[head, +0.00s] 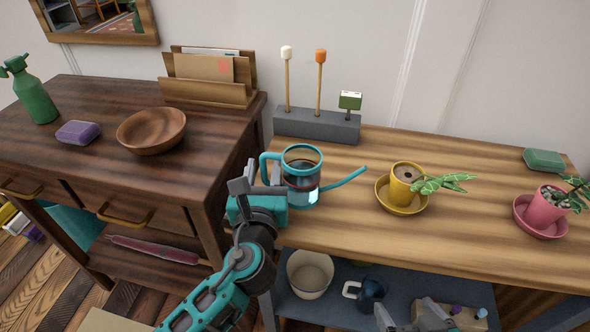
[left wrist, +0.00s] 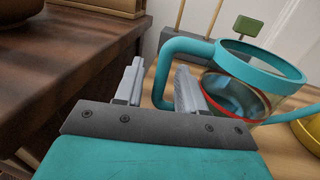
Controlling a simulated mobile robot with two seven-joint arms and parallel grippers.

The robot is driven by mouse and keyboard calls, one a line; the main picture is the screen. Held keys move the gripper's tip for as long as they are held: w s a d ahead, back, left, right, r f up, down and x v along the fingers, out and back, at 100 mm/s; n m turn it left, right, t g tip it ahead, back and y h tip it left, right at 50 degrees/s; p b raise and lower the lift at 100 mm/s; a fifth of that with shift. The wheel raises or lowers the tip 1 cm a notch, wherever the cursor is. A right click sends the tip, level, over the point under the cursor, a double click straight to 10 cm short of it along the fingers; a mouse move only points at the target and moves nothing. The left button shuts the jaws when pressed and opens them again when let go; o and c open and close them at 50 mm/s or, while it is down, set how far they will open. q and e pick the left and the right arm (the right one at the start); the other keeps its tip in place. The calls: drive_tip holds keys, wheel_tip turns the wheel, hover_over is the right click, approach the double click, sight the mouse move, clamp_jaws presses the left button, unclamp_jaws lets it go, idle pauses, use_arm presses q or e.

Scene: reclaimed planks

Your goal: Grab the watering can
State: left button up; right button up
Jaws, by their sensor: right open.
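The watering can (head: 301,178) stands on the light wooden bench, with a clear body, teal rim, teal handle on its left and a thin spout to the right. It also shows in the left wrist view (left wrist: 258,62). My left gripper (head: 260,180) is at the can's handle side. In the left wrist view its fingers (left wrist: 157,88) are apart, and the teal handle shows between them, with a visible gap at the left finger. My right gripper (head: 414,322) is open and empty at the bottom edge of the head view, only partly in frame.
A yellow potted plant (head: 404,185) stands right of the spout, a pink pot (head: 550,200) farther right. A grey block (head: 317,125) with tools is behind the can. The dark wooden desk (head: 215,150) is left, with a wooden bowl (head: 152,130). A lower shelf holds a pot (head: 310,273).

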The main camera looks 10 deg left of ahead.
use_arm(q)
drive_tip(key=shift+w, duration=0.25)
clamp_jaws()
idle(0.3)
drive_tip(key=shift+r, duration=0.1)
